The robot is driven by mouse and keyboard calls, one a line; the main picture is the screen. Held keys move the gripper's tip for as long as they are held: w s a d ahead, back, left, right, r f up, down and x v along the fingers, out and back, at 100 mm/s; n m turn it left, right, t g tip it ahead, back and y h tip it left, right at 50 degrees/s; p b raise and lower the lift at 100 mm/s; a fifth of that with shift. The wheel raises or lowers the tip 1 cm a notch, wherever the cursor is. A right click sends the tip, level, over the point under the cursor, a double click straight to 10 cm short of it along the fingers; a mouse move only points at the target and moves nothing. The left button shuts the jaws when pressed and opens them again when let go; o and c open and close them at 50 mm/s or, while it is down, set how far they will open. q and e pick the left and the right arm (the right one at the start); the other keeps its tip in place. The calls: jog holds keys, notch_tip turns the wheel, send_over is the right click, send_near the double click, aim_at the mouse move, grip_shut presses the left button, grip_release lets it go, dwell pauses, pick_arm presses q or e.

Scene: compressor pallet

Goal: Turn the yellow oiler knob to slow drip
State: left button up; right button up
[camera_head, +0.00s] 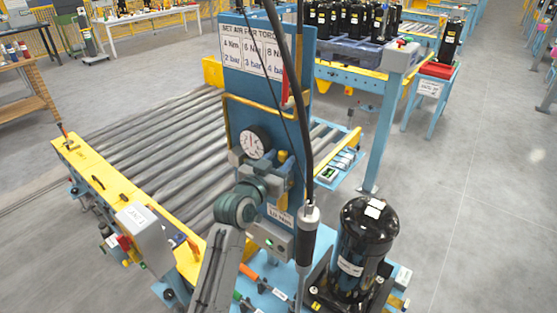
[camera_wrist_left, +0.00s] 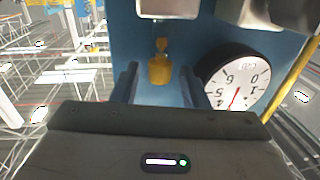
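The yellow oiler knob (camera_head: 283,157) sits on the blue panel (camera_head: 262,92), right of the round pressure gauge (camera_head: 255,142). In the left wrist view the yellow knob (camera_wrist_left: 160,70) is ahead, between the two dark fingers of my left gripper (camera_wrist_left: 158,84). The fingers stand apart, with a visible gap on each side of the knob. In the head view my left gripper (camera_head: 274,178) is just below the gauge and knob, and its fingertips are hard to make out. My right gripper is not in view.
A dark hose and a hanging tool (camera_head: 308,222) are close on the right of my left gripper. A black compressor (camera_head: 364,248) stands to the right. A roller conveyor (camera_head: 165,140) lies behind on the left. A sign (camera_head: 252,47) tops the panel.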

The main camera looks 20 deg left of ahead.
pick_arm(q)
grip_shut()
jog(key=shift+f+b, duration=0.1)
jog(key=shift+b, duration=0.2)
jog(key=c, duration=0.7)
grip_release()
jog(key=m+g+h+b, duration=0.1)
jog(key=h+b, duration=0.1)
jog(key=m+h+b, duration=0.2)
jog(key=h+b, duration=0.1)
jog(key=shift+w+a+f+g, duration=0.15)
jog(key=shift+a+f+g, duration=0.05)
jog(key=shift+a+g, duration=0.2)
jog(key=shift+c, duration=0.2)
jog(key=shift+r+m+g+h+b, duration=0.2)
jog(key=shift+m+g+h+b, duration=0.1)
jog(key=shift+m+h+b, duration=0.45)
jog(key=shift+r, duration=0.1)
jog(key=o, duration=0.8)
jog(key=shift+o, duration=0.9)
jog(key=shift+d+r, duration=0.1)
jog(key=shift+r, duration=0.05)
